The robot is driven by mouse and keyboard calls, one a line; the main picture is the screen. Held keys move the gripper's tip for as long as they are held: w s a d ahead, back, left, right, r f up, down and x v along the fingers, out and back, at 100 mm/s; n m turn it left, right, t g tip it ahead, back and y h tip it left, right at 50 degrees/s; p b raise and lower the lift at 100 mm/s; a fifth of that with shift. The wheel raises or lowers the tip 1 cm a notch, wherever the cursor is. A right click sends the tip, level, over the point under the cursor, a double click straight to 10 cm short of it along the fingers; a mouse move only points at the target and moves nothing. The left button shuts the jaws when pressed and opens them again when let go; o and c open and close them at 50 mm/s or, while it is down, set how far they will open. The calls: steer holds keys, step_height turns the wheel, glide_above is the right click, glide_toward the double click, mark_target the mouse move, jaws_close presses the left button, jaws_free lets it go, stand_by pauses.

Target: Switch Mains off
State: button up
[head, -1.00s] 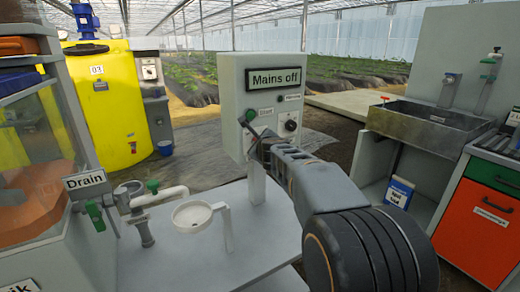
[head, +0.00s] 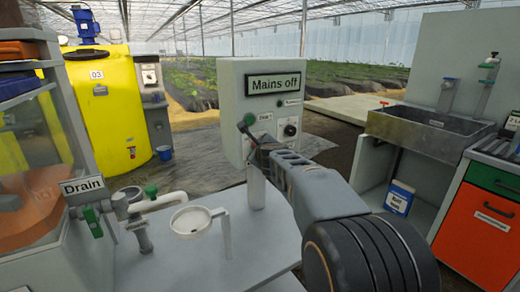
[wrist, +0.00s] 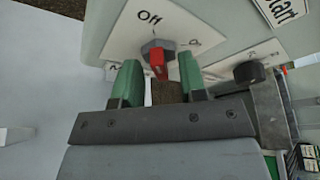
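The grey control box (head: 235,85) stands on a post, with a sign reading "Mains off" (head: 275,83) on its front. My gripper (head: 252,130) is at the lower left of the box front and hides part of it. In the wrist view a rotary switch with a red handle (wrist: 159,62) sits on a white plate (wrist: 125,40) marked "Off" at its top. The red end points down in the picture, away from the word "Off". My gripper (wrist: 158,80) is open, its green fingertips on either side of the red end; I cannot tell whether they touch it.
The bench (head: 180,260) below carries a white ring holder (head: 191,220) and a drain pipe with green-handled valves. A sink (head: 430,125) is at right.

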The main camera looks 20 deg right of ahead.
steer(key=p+v, duration=0.4)
steer(key=v, duration=0.9)
steer(key=shift+s, duration=0.4)
